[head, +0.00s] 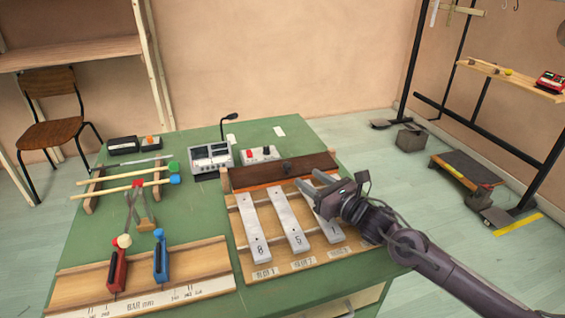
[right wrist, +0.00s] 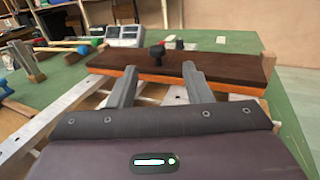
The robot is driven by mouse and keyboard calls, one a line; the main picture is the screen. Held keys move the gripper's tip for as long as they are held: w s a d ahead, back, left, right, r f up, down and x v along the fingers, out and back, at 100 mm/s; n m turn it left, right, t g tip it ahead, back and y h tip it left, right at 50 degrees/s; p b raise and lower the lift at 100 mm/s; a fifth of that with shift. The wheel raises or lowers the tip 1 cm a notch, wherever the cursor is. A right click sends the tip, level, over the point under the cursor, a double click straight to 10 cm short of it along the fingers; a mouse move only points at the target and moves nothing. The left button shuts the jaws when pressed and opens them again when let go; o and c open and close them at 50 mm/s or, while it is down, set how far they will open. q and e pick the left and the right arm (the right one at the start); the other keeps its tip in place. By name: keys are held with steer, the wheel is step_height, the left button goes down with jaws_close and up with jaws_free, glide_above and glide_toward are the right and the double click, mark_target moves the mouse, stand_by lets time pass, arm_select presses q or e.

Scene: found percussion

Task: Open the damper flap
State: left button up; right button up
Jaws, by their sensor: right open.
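The damper flap (head: 282,169) is a long dark brown board with an orange-brown front edge. It lies across the far ends of several metal bars on a wooden frame, and a small dark knob (head: 287,167) stands on it. In the right wrist view the flap (right wrist: 205,66) spans the picture ahead of my gripper, with the knob (right wrist: 157,56) between the two fingers' lines. My right gripper (head: 304,187) is open and empty, just in front of the flap, over the bars. Its fingers (right wrist: 157,80) point at the flap; I cannot tell whether they touch it. My left gripper is not in view.
Metal bars (head: 255,232) lie in front of the flap. Mallets (head: 125,183) rest on a rack at the left, and red and blue clamps (head: 160,262) stand on a wooden board. A grey mixer (head: 211,156) stands behind. Green table (head: 300,130) shows bare at the far right.

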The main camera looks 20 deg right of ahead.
mark_target(290, 167)
steer(key=shift+w+a+r, duration=0.1)
steer(key=shift+w+a, duration=0.25)
steer(key=shift+w, duration=0.1)
steer(key=x, duration=0.6)
steer(key=shift+w+a, duration=0.15)
steer(key=shift+w, duration=0.1)
steer(key=shift+c, duration=0.5)
jaws_close()
